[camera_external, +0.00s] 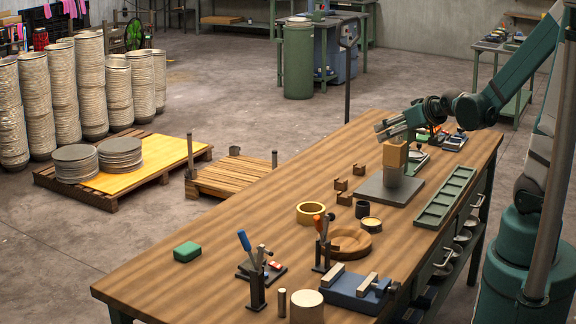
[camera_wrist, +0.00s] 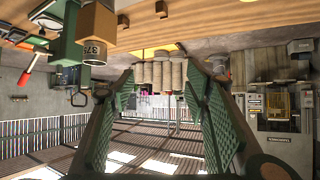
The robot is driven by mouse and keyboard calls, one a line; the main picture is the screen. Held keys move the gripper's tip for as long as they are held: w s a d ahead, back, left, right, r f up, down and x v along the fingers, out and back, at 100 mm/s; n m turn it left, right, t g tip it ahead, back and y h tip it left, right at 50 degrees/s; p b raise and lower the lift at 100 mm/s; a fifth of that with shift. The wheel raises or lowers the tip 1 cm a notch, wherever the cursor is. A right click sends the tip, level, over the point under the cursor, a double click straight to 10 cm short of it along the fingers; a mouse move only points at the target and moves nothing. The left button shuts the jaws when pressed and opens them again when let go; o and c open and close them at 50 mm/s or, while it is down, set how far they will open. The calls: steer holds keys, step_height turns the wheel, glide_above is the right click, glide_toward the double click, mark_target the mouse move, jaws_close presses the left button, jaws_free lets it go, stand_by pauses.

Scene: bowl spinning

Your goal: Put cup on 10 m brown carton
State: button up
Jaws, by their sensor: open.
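In the wrist view, which looks upside down, the brown block (camera_wrist: 97,24) adjoins the pale cylinder (camera_wrist: 95,50), which bears dark figures. I cannot tell whether one rests on the other or stands beside it. My gripper (camera_external: 384,129) is just above and left of the block, tilted toward the left. In the wrist view its fingers (camera_wrist: 160,72) are wide apart with nothing between them.
A small dark cup (camera_external: 362,210), a yellow ring (camera_external: 311,212) and a round wooden tray (camera_external: 349,248) lie nearer the front. A green slotted tray (camera_external: 446,199) runs along the right edge. A blue vise (camera_external: 356,291) and upright tools occupy the front. The bench's left side is mostly clear.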

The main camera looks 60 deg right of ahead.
steer(key=s+a+r+n+g+y, duration=0.1)
steer(key=s+a, duration=0.3)
steer(key=a, duration=0.5)
steer(key=s+a+r+n+g+y, duration=0.1)
steer(key=s+a, duration=0.3)
steer(key=a, duration=0.5)
steer(key=s+a+r+n+g+y, duration=0.1)
steer(key=s+a+r+n+y, duration=0.2)
steer(key=a, duration=0.6)
steer(key=shift+s+r+g, duration=0.15)
steer(key=shift+s+g, duration=0.15)
steer(key=shift+s, duration=0.5)
